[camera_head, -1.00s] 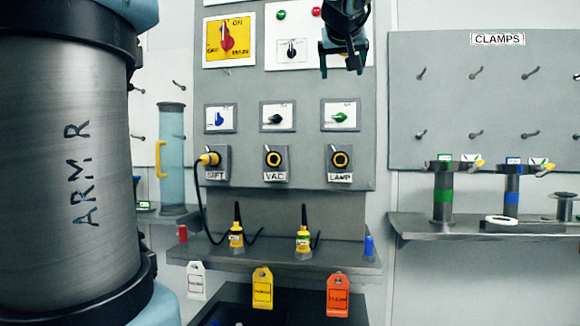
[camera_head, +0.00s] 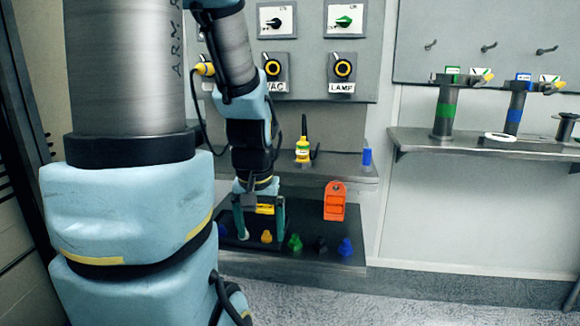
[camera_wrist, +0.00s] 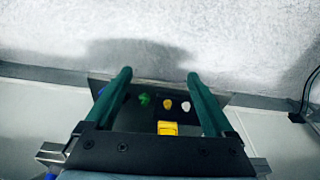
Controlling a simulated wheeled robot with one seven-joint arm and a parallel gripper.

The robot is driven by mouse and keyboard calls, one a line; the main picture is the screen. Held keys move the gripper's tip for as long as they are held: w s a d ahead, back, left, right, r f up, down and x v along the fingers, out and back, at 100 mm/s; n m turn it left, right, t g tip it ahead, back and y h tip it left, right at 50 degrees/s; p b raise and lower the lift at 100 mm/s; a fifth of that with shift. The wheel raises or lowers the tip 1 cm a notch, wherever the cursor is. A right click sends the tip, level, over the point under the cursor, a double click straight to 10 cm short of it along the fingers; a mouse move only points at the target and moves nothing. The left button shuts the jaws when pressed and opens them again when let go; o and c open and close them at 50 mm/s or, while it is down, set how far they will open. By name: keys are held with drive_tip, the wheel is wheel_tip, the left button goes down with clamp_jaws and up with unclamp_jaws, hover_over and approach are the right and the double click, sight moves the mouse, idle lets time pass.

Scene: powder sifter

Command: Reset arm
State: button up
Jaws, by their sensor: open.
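My arm fills the left of the head view and reaches down to the lower shelf. My gripper (camera_head: 259,236) points down over the dark lower shelf (camera_head: 318,256), its two green fingers spread and nothing held between them. In the wrist view, the open fingers (camera_wrist: 159,76) stand on either side of a yellow tag (camera_wrist: 168,128), which lies close to the gripper base. I cannot tell whether anything touches the tag.
Several small coloured knobs, among them a green one (camera_head: 295,243) and a blue one (camera_head: 345,247), sit on the lower shelf. A wall shelf (camera_head: 480,146) holds clamps at right. Floor below is clear.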

wheel_tip(320, 180, up, 14)
drive_tip(key=s+p, duration=0.2)
drive_tip(key=p, duration=1.3)
drive_tip(key=shift+a, duration=0.3)
drive_tip(key=shift+f, duration=0.1)
idle(0.4)
